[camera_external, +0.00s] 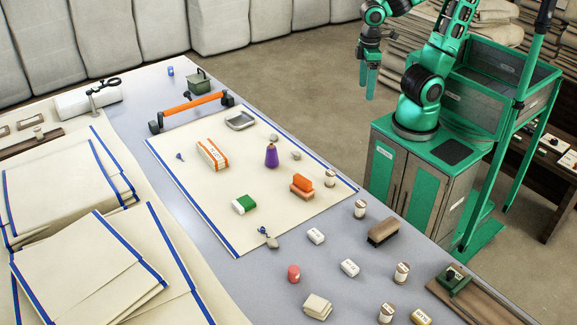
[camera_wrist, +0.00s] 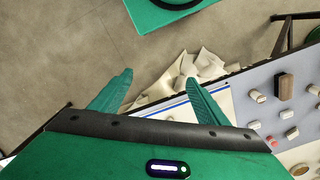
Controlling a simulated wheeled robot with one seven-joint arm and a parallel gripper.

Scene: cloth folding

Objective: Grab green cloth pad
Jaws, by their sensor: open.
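A small green and white pad (camera_external: 244,204) lies on the cream cloth with blue edge stripes (camera_external: 205,210), near its front left part in the external view. It is the likeliest green cloth pad. I cannot make it out in the wrist view. My gripper (camera_external: 371,84) hangs fingers down at the upper right of the external view, beyond the table's far right edge and well away from the pad. In the wrist view my gripper (camera_wrist: 158,77) shows two green fingers spread apart with nothing between them.
On the cream cloth stand an orange-striped box (camera_external: 212,155), a purple bottle (camera_external: 271,156), orange blocks (camera_external: 302,186) and a metal tray (camera_external: 240,121). An orange bar (camera_external: 192,106) lies behind. A brush (camera_external: 383,232) and several small blocks lie at the front right. Folded cloths (camera_external: 75,260) fill the left.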

